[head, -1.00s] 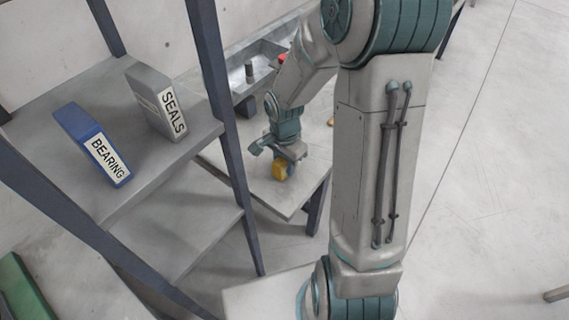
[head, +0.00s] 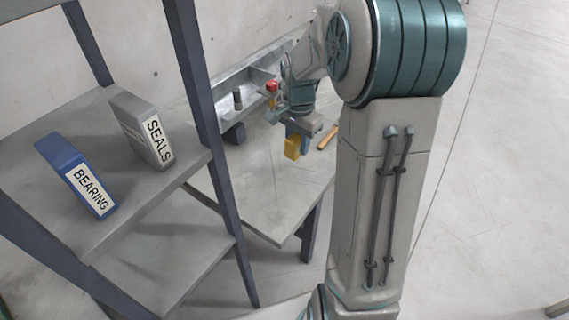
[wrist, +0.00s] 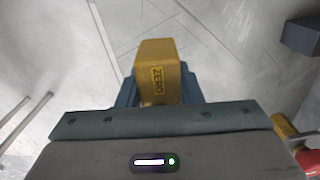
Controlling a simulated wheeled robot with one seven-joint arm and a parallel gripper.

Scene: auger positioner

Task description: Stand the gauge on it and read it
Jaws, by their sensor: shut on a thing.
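The gauge is a yellow block (head: 292,148), held below my gripper (head: 298,134) over the workbench. In the wrist view the yellow block (wrist: 160,72) shows the word ZERO on its face and sits between the fingers of my gripper (wrist: 160,95), which are shut on it. I cannot tell the exact height of the block above the bench. A grey metal trough (head: 222,88) runs along the back of the bench. A red-topped part (head: 272,86) with yellow below it stands by the trough, partly behind my gripper.
A dark grey cylinder (head: 238,100) stands at the trough. A thin orange-yellow stick (head: 328,138) lies on the workbench (head: 262,205). A shelf (head: 150,195) at left holds a blue BEARING binder (head: 75,175) and a grey SEALS binder (head: 140,130). The bench front is clear.

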